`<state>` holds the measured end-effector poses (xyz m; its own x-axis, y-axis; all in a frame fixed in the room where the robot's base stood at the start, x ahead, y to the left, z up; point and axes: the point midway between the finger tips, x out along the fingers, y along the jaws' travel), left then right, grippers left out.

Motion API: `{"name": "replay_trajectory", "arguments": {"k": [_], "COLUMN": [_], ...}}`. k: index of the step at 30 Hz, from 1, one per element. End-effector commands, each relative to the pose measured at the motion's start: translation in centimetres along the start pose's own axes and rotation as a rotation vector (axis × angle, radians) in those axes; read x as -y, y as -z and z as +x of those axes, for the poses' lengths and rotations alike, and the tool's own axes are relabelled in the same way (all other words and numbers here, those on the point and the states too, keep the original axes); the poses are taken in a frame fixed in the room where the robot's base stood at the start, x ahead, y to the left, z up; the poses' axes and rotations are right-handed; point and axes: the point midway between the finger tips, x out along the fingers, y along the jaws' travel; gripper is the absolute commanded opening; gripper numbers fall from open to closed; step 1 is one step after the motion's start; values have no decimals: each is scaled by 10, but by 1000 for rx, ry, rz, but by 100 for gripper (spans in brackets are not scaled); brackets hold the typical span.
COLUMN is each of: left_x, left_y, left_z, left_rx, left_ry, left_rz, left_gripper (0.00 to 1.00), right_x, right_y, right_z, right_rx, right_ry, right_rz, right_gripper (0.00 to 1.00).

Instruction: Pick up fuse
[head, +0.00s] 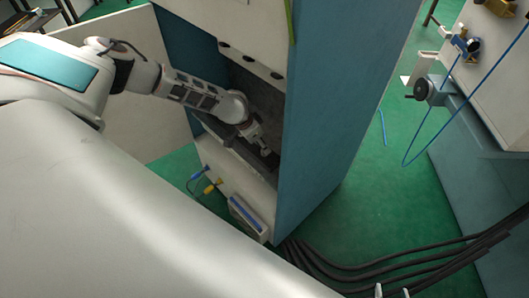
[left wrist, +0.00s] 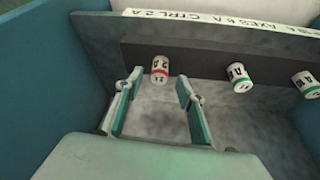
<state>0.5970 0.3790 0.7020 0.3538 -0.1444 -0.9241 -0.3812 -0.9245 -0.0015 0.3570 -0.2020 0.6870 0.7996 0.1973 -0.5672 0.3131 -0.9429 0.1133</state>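In the left wrist view a white fuse with a red band (left wrist: 160,69) sits on a dark rail (left wrist: 205,62). Two white fuses with green bands, one nearer (left wrist: 238,77) and one at the right edge (left wrist: 306,84), sit along the same rail. My left gripper (left wrist: 160,82) is open, its two fingers apart, with the red-banded fuse showing between and beyond the tips. I cannot tell whether it touches. In the head view my left gripper (head: 265,147) reaches inside the cabinet, and the fuses are not discernible there. My right gripper (head: 392,292) shows only two separated tips at the bottom edge.
The cabinet (head: 345,90) has teal walls around the left arm, and its open door (head: 115,75) stands at the left. A label strip (left wrist: 215,17) runs above the rail. Black cables (head: 400,268) cross the green floor. A machine with a handwheel (head: 424,89) stands right.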

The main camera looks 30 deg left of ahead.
Motion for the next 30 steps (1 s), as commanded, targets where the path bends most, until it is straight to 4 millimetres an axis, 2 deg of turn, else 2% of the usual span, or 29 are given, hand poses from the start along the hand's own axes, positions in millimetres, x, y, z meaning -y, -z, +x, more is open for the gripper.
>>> {"name": "replay_trajectory", "arguments": {"k": [1, 6, 16, 20, 21, 30], "left_x": [-2, -2, -2, -2, -2, -2], "left_y": [0, -1, -1, -1, -1, 0], "left_z": [10, 32, 37, 36, 36, 36], "left_rx": [1, 0, -1, -1, -1, -1], "left_ry": [0, -2, -3, -3, -3, -3], "left_rz": [2, 2, 1, 1, 2, 1], "left_gripper": [39, 39, 39, 5, 0, 0], "right_x": [0, -1, -2, -2, -2, -2], "right_y": [-1, 0, 6, 6, 6, 3], "right_z": [2, 6, 6, 6, 6, 6], "right_rx": [-1, -11, -22, -21, -21, -16], "right_ry": [0, -2, -5, -5, -5, -4], "right_rz": [0, -2, -2, -2, -2, -2], "right_gripper": [40, 40, 40, 40, 40, 40]}}
